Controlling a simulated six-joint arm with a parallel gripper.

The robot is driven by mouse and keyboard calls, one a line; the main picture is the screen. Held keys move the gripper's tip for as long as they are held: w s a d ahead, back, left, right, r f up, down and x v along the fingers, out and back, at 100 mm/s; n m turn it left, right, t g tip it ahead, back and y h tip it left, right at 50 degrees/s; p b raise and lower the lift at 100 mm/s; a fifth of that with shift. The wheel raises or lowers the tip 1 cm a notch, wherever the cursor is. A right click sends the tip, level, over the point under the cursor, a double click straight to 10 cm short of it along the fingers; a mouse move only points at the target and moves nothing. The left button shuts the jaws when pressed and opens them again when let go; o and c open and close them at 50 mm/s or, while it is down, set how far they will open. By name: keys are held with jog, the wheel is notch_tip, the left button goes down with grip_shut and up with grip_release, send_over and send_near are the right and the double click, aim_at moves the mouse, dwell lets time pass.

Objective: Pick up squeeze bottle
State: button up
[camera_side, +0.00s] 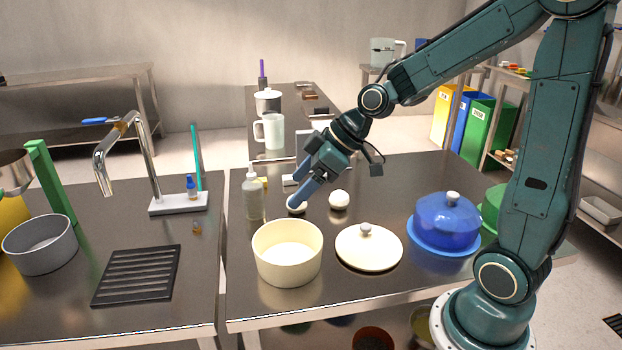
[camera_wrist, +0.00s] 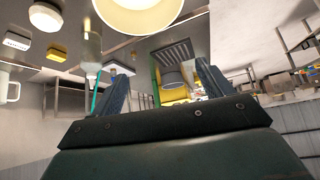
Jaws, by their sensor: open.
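The squeeze bottle (camera_side: 253,199) is a translucent pale bottle with a narrow nozzle. It stands upright on the metal table, behind and left of the cream pot (camera_side: 270,258). My gripper (camera_side: 300,203) is to the right of the bottle, pointing down and left, apart from it. The bottle (camera_wrist: 91,48) appears there to the left of the left finger.
A cream lid (camera_side: 368,248) and a blue domed dish (camera_side: 446,222) stand further right. A pale jug (camera_side: 271,132) is behind. A tap (camera_side: 140,165) and dark grate (camera_side: 137,275) are on the left table.

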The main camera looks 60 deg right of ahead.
jog(key=w+d+f+t+y, duration=0.2)
jog(key=w+d+f+t, duration=0.1)
jog(key=w+d+f, duration=0.4)
jog(key=m+t, duration=0.2)
jog(key=t, duration=0.2)
send_near(263, 194)
jog(key=shift+s+r, duration=0.2)
jog(key=shift+s, duration=0.1)
jog(key=shift+w, duration=0.1)
jog(key=shift+x, duration=4.2)
jog(key=shift+d+f, duration=0.15)
jog(key=shift+f, duration=0.05)
jog(key=shift+h, duration=0.4)
jog(key=shift+x, duration=2.6)
jog(key=shift+c, duration=0.2)
jog(key=shift+r, duration=0.1)
jog(key=c, duration=0.8)
